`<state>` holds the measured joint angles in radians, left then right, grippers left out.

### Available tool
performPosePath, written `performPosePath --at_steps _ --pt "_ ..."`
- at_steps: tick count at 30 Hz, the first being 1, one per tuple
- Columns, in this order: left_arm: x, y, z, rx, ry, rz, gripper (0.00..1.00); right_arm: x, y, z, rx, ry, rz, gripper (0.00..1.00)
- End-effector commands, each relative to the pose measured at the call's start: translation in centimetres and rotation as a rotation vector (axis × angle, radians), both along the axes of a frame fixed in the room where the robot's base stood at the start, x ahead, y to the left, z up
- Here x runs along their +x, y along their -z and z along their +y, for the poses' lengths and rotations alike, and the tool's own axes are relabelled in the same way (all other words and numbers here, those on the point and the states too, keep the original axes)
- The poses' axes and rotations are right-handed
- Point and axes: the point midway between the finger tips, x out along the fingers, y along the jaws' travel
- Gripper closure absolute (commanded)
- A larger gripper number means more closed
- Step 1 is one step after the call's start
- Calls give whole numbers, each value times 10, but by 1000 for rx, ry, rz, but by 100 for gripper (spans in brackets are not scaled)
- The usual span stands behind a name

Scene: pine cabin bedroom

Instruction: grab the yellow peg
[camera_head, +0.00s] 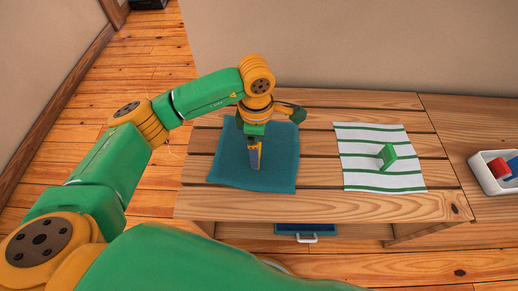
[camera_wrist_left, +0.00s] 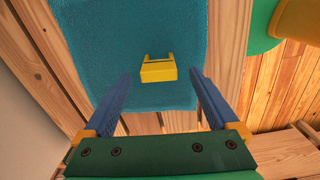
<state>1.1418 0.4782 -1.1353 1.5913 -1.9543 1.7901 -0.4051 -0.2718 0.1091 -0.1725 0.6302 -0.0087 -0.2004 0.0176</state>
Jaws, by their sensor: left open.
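The yellow peg (camera_wrist_left: 158,71) sits on the teal mat (camera_wrist_left: 110,30) in the left wrist view. It is a small block with a notched far side. My left gripper (camera_wrist_left: 160,76) is open, its two blue fingers on either side of the peg in that view, with nothing held. The gap in height between fingertips and peg is hard to judge. In the head view my left gripper (camera_head: 254,156) points down over the teal mat (camera_head: 277,172); there I cannot tell the peg apart from the gripper. My right gripper is not in view.
A green block (camera_head: 387,155) stands on a green-and-white striped cloth (camera_head: 360,180) right of the mat. A white tray (camera_head: 485,178) with red and blue pieces is at the far right. Bare wooden tabletop (camera_head: 315,205) runs along the front. A wall rises behind.

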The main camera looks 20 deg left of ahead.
Motion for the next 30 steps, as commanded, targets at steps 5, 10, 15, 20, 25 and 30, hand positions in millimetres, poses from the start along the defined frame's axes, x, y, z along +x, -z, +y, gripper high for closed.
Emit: performPosePath --at_steps 5,10,15,20,25,30 --pt "3 38 -1 -1 0 4 7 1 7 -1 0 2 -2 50" --pt "3 53 -1 0 1 1 7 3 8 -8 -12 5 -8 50" --pt "3 53 -1 0 1 0 7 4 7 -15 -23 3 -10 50" --pt "3 53 -1 0 1 0 50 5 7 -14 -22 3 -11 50" --pt "3 52 -1 0 1 0 94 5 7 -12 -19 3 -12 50" --pt "3 52 -1 0 0 0 94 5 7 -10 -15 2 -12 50"
